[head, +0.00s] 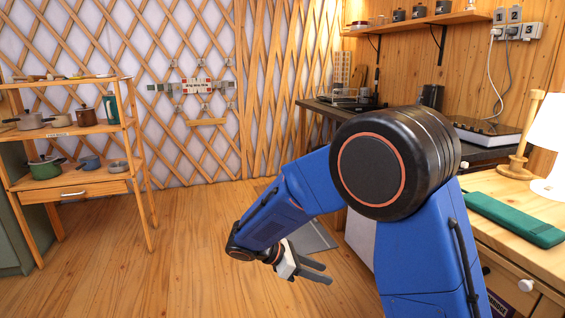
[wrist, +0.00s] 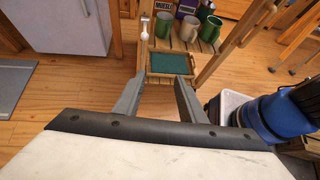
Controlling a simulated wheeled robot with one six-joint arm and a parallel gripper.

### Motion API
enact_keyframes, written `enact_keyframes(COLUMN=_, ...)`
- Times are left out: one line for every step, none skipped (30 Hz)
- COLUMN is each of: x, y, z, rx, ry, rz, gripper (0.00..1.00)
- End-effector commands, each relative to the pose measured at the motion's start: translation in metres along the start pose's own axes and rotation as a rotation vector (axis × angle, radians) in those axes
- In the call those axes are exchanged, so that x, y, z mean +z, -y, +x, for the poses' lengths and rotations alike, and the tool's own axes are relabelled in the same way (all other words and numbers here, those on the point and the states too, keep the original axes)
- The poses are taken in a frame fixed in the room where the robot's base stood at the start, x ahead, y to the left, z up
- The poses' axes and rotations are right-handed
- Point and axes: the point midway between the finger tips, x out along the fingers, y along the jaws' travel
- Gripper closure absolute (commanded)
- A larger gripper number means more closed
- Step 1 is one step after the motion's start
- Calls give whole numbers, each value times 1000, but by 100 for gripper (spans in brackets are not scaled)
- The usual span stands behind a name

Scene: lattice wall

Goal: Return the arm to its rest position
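My blue arm is bent at the right of the head view, with its forearm reaching down and left over the wooden floor. My gripper (head: 322,273) hangs in front of a grey mat, clear of the furniture. The wrist view shows the gripper (wrist: 160,78) with its two grey fingers apart and nothing between them. Beyond the fingers in that view is a low wooden stand with a green-topped tray (wrist: 175,64) on it. I cannot judge the distance from the fingertips to the tray.
A shelf (head: 62,131) with pots stands at the left. A wooden counter (head: 480,185) with a green case (head: 515,220) is at the right. Open floor (head: 150,270) lies left of my arm.

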Motion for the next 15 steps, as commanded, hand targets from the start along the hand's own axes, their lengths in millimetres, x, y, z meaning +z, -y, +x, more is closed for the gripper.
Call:
enact_keyframes(x=10, y=5, z=4, rx=-10, ry=-22, rz=30, gripper=63)
enact_keyframes(x=15, y=9, z=6, rx=-17, ry=-36, rz=49, gripper=63)
enact_keyframes(x=22, y=15, z=10, rx=-28, ry=-59, rz=79, gripper=63)
enact_keyframes(x=28, y=20, z=12, rx=-35, ry=-78, rz=105, gripper=63)
enact_keyframes(x=34, y=25, z=15, rx=-45, ry=-98, rz=131, gripper=63)
enact_keyframes(x=42, y=32, z=19, rx=-57, ry=-124, rz=169, gripper=63)
enact_keyframes(x=48, y=38, z=22, rx=-67, ry=-144, rz=196, gripper=63)
enact_keyframes(x=53, y=43, z=25, rx=-76, ry=-165, rz=224, gripper=63)
enact_keyframes(x=60, y=51, z=28, rx=-89, ry=-190, rz=262, gripper=63)
enact_keyframes(x=65, y=57, z=31, rx=-98, ry=-209, rz=290, gripper=63)
enact_keyframes(x=70, y=62, z=33, rx=-107, ry=-229, rz=319, gripper=63)
enact_keyframes(x=76, y=70, z=36, rx=-120, ry=-254, rz=358, gripper=63)
enact_keyframes(x=81, y=76, z=38, rx=-128, ry=-273, rz=387, gripper=63)
enact_keyframes(x=84, y=82, z=41, rx=-138, ry=-292, rz=416, gripper=63)
enact_keyframes(x=90, y=89, z=43, rx=-149, ry=-317, rz=454, gripper=63)
